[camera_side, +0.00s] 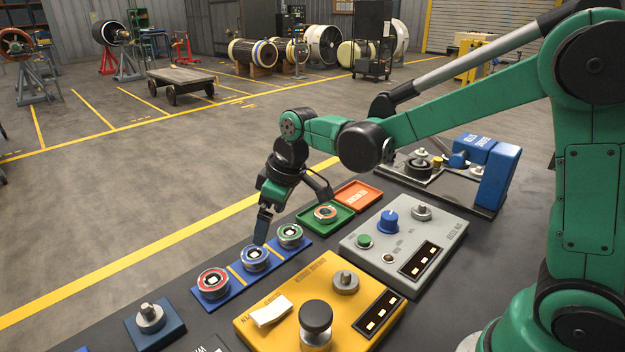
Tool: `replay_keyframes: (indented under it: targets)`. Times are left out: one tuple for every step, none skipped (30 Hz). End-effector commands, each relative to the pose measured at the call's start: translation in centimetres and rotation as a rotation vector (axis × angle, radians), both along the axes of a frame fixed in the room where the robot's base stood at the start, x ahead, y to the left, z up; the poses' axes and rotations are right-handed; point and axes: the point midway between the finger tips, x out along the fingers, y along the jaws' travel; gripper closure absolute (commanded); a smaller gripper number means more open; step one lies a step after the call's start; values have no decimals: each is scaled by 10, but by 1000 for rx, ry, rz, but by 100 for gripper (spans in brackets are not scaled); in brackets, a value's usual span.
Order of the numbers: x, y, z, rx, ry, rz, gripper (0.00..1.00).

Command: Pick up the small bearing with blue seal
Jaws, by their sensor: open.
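The bearing with the blue seal (254,260) sits in the middle of a blue strip holder (209,299), between a bearing with a red seal (213,284) and one with a green seal (290,235). My gripper (261,238) points down with its fingertips at the far edge of the blue-sealed bearing. It is open and holds nothing. I cannot tell whether the fingertip touches the bearing.
A green tray (341,224) holds another bearing, with an orange tray (372,198) behind it. A yellow panel (262,338) and a grey panel (437,222) with knobs stand nearer. A blue block with a metal stud (150,318) is at the lower left.

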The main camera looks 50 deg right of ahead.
Motion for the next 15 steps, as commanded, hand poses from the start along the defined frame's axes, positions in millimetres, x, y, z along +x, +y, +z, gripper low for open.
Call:
replay_keyframes:
  targets:
    - [7,3,-8,-2,14,28,0]
    - [9,5,-12,-3,22,41,0]
    - [12,6,-16,-4,29,58,0]
    - [13,7,-18,-4,34,67,0]
    - [14,8,-21,-4,38,74,0]
    - [15,9,-23,-5,41,82,0]
    - [16,10,-25,-5,44,85,0]
    - [17,10,-27,-4,45,88,0]
    - [18,11,-31,-5,45,90,0]
    - [19,11,-34,-5,45,90,0]
    - [19,12,-37,-5,45,90,0]
    - [21,13,-42,-5,45,89,0]
    - [21,13,-47,-5,45,89,0]
    - [22,14,-51,-5,45,89,0]
    - [23,15,-56,-5,44,88,0]
